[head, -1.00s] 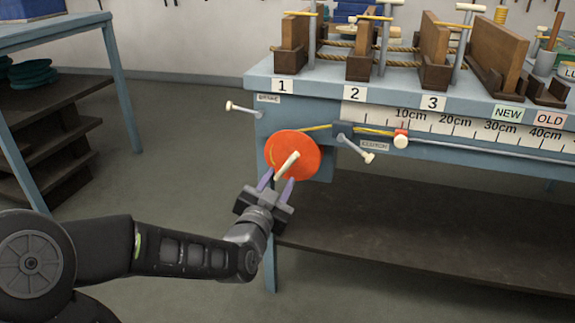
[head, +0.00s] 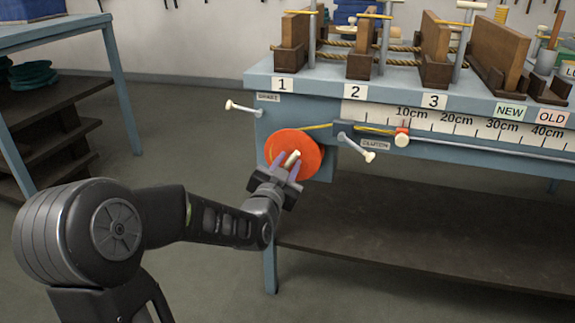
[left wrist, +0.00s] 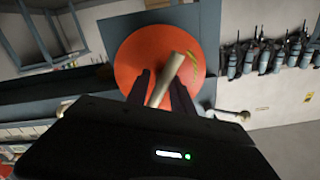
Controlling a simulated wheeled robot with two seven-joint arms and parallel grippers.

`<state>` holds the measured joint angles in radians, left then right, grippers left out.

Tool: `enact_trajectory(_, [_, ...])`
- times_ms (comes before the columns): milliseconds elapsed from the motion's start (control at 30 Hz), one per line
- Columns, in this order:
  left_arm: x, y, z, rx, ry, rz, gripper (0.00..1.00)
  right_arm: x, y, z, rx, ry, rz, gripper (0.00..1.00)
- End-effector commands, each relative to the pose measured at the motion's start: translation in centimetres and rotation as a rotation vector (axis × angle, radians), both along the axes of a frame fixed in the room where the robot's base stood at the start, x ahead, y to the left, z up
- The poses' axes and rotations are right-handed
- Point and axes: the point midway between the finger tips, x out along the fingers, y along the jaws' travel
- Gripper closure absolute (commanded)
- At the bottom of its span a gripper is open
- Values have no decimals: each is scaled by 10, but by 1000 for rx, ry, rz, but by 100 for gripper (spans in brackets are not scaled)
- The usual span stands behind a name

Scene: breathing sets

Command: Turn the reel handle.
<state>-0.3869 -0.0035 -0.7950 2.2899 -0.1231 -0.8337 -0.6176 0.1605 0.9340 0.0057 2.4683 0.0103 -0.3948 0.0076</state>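The orange reel (head: 309,148) is mounted on the front left of the workbench, and its pale peg handle (head: 293,157) sticks out toward me. In the left wrist view the orange disc (left wrist: 135,62) fills the middle, with the handle (left wrist: 172,68) tilted across it. My left gripper (head: 284,169) is at the handle. Its two dark fingers (left wrist: 160,88) stand on either side of the handle's outer end, with a gap visible, so they look open around it. My right gripper is in neither view.
A yellow cord runs from the reel to a red-and-white slider (head: 402,137) by the ruler. Wooden blocks and ropes stand on the bench top (head: 320,83). A side table (head: 50,38) is at left.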

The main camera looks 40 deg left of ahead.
Motion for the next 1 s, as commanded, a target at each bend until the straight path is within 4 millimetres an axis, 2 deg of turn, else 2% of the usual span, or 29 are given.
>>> enact_trajectory(33, [0,0,0,0,0,0,77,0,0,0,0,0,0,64])
enact_trajectory(333, [0,0,0,0,0,0,100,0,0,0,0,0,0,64])
enact_trajectory(700, [0,0,0,-3,-2,0,100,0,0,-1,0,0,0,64])
enact_trajectory(1000, [0,1,-2,-181,-66,1,100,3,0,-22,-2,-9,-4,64])
